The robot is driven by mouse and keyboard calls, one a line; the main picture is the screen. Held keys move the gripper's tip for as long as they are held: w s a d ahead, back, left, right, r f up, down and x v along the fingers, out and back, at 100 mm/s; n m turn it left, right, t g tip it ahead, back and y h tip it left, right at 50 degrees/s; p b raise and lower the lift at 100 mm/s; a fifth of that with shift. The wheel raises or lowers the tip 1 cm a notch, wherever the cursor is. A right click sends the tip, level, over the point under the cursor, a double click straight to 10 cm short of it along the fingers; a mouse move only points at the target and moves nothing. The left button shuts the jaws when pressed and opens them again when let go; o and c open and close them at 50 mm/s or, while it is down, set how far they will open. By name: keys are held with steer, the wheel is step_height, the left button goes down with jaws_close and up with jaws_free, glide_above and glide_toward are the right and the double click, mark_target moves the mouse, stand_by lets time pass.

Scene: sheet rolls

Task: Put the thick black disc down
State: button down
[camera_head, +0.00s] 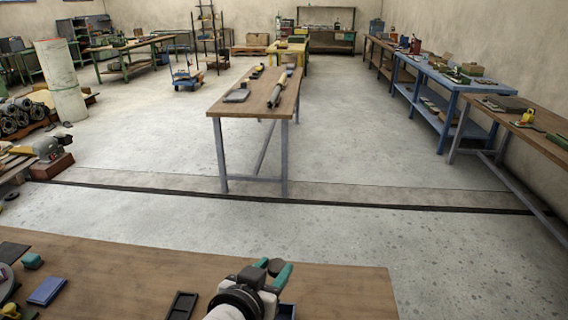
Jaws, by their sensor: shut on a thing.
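My gripper (275,269) is at the bottom centre, over the near wooden table (345,292). Its two teal fingers are shut on a small dark thing. The thick black disc (276,267) seems to be this dark thing, mostly hidden between the fingers. I cannot tell how far it is above the table top or whether it touches anything.
A dark shallow tray (181,306) lies left of my gripper. A dark blue-edged container (287,311) is partly hidden beside it. The table's right part is clear.

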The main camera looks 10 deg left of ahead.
steer(key=s+a+f, duration=0.8)
steer(key=s+f+n+y, duration=0.1)
steer(key=s+f, duration=0.3)
steer(key=s, duration=0.3)
steer(key=s+f+y, duration=0.1)
steer(key=s+f, duration=0.4)
steer(key=s, duration=0.2)
steer(key=s+a+f+n, duration=0.1)
steer(key=s+f, duration=0.4)
steer(key=s, duration=0.3)
steer(key=shift+n+y, duration=0.3)
steer(key=shift+y, duration=0.1)
steer(key=w, duration=1.8)
steer(key=shift+d, duration=0.1)
step_height(320, 180, down, 3)
steer(key=shift+r, duration=0.1)
steer(key=shift+f, duration=0.2)
steer(key=shift+c, duration=2.2)
jaws_free()
